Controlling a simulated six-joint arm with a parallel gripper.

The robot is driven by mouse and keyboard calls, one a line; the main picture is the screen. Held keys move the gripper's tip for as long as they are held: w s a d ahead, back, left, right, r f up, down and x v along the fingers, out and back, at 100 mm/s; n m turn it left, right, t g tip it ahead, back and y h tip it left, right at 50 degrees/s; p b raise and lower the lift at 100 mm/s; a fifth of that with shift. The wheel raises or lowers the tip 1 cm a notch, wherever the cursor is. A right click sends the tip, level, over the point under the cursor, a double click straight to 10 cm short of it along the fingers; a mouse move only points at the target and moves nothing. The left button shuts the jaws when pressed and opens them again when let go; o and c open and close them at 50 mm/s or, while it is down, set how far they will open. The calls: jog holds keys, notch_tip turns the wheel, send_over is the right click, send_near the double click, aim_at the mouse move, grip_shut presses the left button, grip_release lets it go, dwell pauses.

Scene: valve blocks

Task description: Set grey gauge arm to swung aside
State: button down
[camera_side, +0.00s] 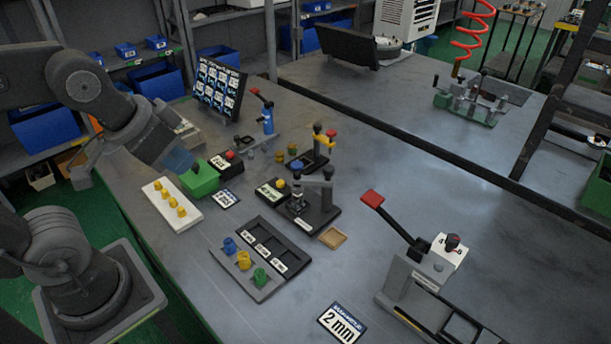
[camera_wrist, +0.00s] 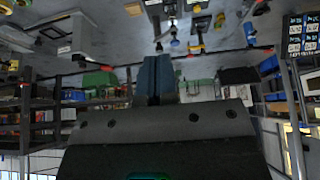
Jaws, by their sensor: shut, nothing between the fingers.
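The grey gauge arm (camera_side: 314,178) is a dark grey bar on a post, on a black base in the middle of the bench in the side view. The bar reaches left from the post, over a small fitting on the base. My gripper (camera_side: 190,167) has blue fingers and is left of the gauge arm, well apart from it, near a green block (camera_side: 201,180). In the wrist view my gripper (camera_wrist: 155,62) is shut and empty. That view is upside down, and I cannot clearly pick out the gauge arm there.
A yellow arm (camera_side: 322,145) and a blue post with a red-handled lever (camera_side: 267,121) stand behind. A white block with yellow knobs (camera_side: 172,204), a black tray (camera_side: 258,262) and a red-handled clamp (camera_side: 415,265) are around it.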

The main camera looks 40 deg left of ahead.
jog(key=c, duration=1.6)
grip_release()
jog(key=shift+w+r, duration=0.25)
jog(key=shift+w, duration=0.05)
jog(key=o, duration=0.4)
jog(key=shift+n+g, duration=0.4)
jog(key=shift+g, duration=0.2)
jog(key=w+r, duration=0.1)
jog(key=w, duration=0.1)
jog(key=w+r, duration=0.1)
jog(key=w, duration=0.1)
jog(key=w+r, duration=0.1)
jog(key=w, duration=0.1)
jog(key=shift+w+d+r, duration=0.1)
jog(key=shift+d+r, duration=0.05)
jog(key=shift+d, duration=0.05)
jog(key=o, duration=0.3)
jog(key=shift+n+g, duration=0.4)
jog(key=shift+g, duration=0.4)
jog(key=w, duration=0.6)
jog(key=w+d+r, duration=0.1)
jog(key=w, duration=0.2)
jog(key=n+g, duration=0.2)
jog(key=g, duration=0.1)
send_over(329, 168)
notch_tip(329, 168, down, 8)
notch_tip(329, 168, down, 13)
jog(key=shift+c, duration=0.2)
grip_shut()
